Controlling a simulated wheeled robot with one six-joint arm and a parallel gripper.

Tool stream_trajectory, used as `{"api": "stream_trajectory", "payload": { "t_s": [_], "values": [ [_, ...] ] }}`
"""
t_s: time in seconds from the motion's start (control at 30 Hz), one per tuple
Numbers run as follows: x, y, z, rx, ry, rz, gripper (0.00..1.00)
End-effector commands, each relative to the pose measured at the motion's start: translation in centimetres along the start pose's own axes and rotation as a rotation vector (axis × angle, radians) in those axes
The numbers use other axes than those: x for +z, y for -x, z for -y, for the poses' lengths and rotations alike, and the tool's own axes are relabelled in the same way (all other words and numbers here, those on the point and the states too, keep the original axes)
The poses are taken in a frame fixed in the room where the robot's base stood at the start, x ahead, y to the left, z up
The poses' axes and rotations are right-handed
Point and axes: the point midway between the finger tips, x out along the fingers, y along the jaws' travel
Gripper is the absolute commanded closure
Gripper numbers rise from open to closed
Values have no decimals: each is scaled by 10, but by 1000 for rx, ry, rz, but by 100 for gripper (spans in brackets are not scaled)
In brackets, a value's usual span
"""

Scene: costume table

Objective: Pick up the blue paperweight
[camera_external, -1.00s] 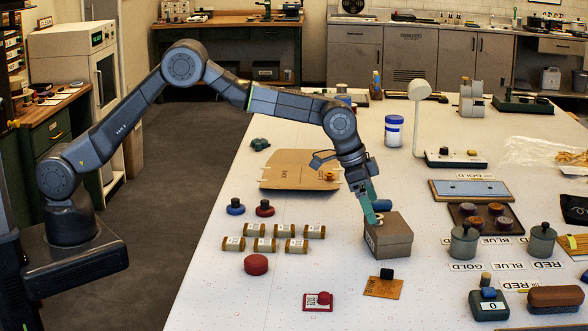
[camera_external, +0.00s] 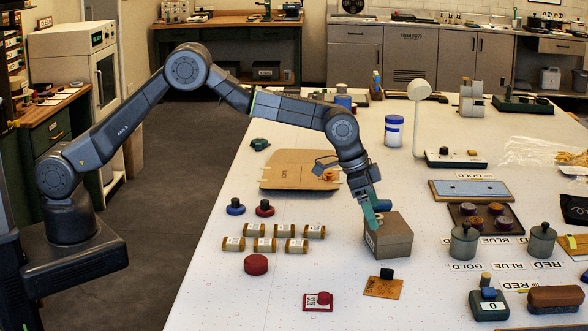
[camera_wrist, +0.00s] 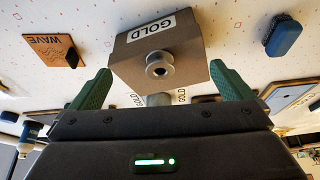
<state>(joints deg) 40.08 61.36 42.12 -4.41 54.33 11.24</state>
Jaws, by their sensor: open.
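My gripper (camera_external: 373,222) is open at the grey-brown box (camera_external: 390,242), its green fingers at the box's near-left top edge. In the wrist view the fingers stand apart on either side of the box (camera_wrist: 196,58), which has a GOLD label and a pale spool-like knob (camera_wrist: 159,66) between the fingers. A rounded blue block (camera_wrist: 284,38) lies right of the box there; in the external view the blue block (camera_external: 384,205) is behind the box, partly hidden. A blue disc with a dark knob (camera_external: 235,208) sits at the left. I cannot tell which is the paperweight.
Several labelled rolls (camera_external: 265,245), a red disc (camera_external: 255,264) and a red-knobbed card (camera_external: 318,301) lie left of the box. An orange card with a black block (camera_external: 384,286) is in front. Grey jars (camera_external: 463,243) stand right. The near-left table is clear.

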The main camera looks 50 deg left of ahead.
Motion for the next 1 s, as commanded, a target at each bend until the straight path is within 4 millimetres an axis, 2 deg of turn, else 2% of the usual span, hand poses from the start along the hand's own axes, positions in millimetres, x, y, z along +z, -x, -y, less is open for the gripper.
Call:
{"api": "stream_trajectory", "payload": {
  "t_s": [0.07, 0.33, 0.67, 0.77, 0.9, 1.0],
  "values": [
    [0, 0, 0, 0, 0, 0, 0],
    [0, 0, 0, 0, 0, 0, 53],
    [-2, 4, 0, 0, 0, -1, 54],
    [-9, 19, 0, -1, 0, -5, 54],
    [-23, 53, 0, -1, 0, -6, 54],
    [-13, 50, 19, -30, 30, -38, 54]
  ]
}}
